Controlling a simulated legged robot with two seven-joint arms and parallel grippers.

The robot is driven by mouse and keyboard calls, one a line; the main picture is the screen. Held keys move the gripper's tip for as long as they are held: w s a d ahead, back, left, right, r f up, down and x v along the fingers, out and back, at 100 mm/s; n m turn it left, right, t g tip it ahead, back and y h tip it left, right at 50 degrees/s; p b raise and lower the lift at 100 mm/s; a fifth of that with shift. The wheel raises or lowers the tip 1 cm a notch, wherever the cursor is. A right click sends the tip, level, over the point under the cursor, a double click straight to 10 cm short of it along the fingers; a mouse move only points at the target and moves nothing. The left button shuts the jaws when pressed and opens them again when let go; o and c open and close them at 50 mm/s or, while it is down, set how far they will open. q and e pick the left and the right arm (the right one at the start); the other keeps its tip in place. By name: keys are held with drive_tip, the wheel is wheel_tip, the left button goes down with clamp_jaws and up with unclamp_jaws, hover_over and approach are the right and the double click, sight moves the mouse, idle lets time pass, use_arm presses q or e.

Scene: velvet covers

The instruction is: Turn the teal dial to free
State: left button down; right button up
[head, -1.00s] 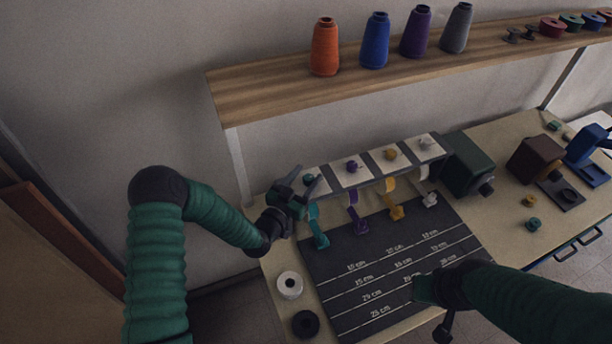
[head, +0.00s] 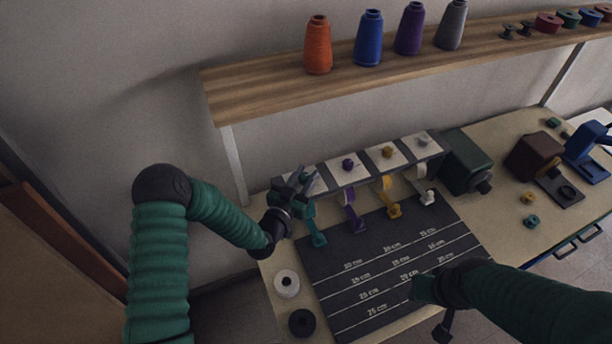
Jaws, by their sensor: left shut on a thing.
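A row of dials sits on a panel (head: 365,171) at the back of the table, with purple (head: 348,165), yellow (head: 387,152) and grey (head: 422,139) dials showing. The teal dial's place is at the left end, where my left gripper (head: 304,183) covers it. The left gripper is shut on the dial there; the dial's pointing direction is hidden. A teal ribbon (head: 316,236) hangs below that end. My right gripper (head: 420,290) is over the front of the dark mat, away from the dials; its fingers are not clear.
A dark ruled mat (head: 350,300) covers the table front. A white spool (head: 287,283) and a black spool (head: 302,322) stand at its left. A dark green box (head: 462,160) stands right of the panel. A wooden shelf (head: 270,90) with thread cones hangs above.

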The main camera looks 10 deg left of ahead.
use_arm(q)
drive_tip(key=n+y, duration=0.2)
drive_tip(key=shift+d+f+t+y+b, duration=0.1)
drive_tip(key=shift+f+t+y+b, duration=0.1)
drive_tip(key=shift+t+y+b, duration=0.15)
drive_tip(key=n+y, duration=0.2)
drive_tip(key=y, duration=0.1)
drive_tip(key=n+y+b, duration=0.1)
drive_tip(key=n+y, duration=0.1)
drive_tip(key=y, duration=0.2)
drive_tip(key=shift+b, duration=0.3)
drive_tip(key=n+g+y+b, duration=0.1)
drive_tip(key=n+g+y, duration=0.1)
drive_tip(key=shift+y, duration=0.35)
drive_tip(key=n+g+y+b, duration=0.2)
drive_tip(key=n+y, duration=0.1)
drive_tip(key=shift+f+y, duration=0.1)
drive_tip(key=shift+y, duration=0.3)
drive_tip(key=n+g+y+b, duration=0.4)
drive_tip(key=g+b, duration=0.1)
drive_tip(key=g, duration=0.1)
drive_tip(key=shift+s+f+n+b, duration=0.1)
drive_tip(key=shift+n+b, duration=0.2)
drive_tip(key=shift+n, duration=0.1)
drive_tip(key=shift+n+g+y+b, duration=0.6)
drive_tip(key=shift+g+y+b, duration=0.1)
drive_tip(key=shift+g+b, duration=0.2)
drive_tip(key=shift+r+g, duration=0.25)
drive_tip(key=shift+g, duration=0.1)
drive_tip(key=shift+r, duration=0.15)
